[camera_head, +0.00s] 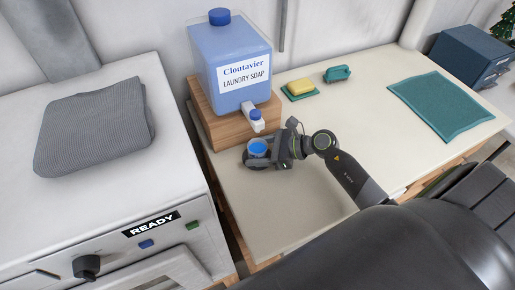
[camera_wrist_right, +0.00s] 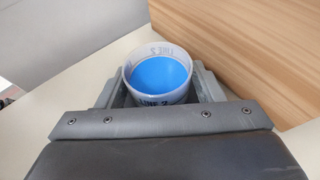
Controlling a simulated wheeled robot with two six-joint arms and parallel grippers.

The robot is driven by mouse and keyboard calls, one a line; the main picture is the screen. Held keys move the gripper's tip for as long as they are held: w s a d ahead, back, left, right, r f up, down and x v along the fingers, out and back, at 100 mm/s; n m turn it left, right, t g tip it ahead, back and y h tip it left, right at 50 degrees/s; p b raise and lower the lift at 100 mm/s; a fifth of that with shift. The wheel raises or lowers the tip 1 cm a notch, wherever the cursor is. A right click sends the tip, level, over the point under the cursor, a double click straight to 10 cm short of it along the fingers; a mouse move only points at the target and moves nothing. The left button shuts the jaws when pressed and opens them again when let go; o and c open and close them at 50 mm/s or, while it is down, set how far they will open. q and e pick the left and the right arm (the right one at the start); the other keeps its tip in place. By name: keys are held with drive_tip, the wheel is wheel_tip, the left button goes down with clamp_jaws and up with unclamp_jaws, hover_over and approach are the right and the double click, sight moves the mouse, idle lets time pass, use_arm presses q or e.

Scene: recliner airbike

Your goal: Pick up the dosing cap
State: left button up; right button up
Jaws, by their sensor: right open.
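The dosing cap (camera_head: 257,148) is a small clear cup with blue inside. It stands upright on the cream counter below the spout of the laundry soap jug (camera_head: 235,70). In the right wrist view the cap (camera_wrist_right: 158,75) shows "LINE 2" marks on its wall. My right gripper (camera_head: 262,152) is open, with its fingers on either side of the cap. In the wrist view the fingers (camera_wrist_right: 158,92) flank the cap; whether they touch it is hard to tell. My left gripper is not in view.
The jug stands on a wooden block (camera_head: 215,115) just behind the cap. A yellow sponge (camera_head: 299,87), a teal item (camera_head: 337,74) and a teal mat (camera_head: 440,105) lie farther right. A white machine (camera_head: 130,200) with a folded grey cloth (camera_head: 95,125) is at left.

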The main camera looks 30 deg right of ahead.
drive_tip(key=shift+x, duration=0.75)
drive_tip(key=c, duration=0.7)
drive_tip(key=shift+s, duration=0.1)
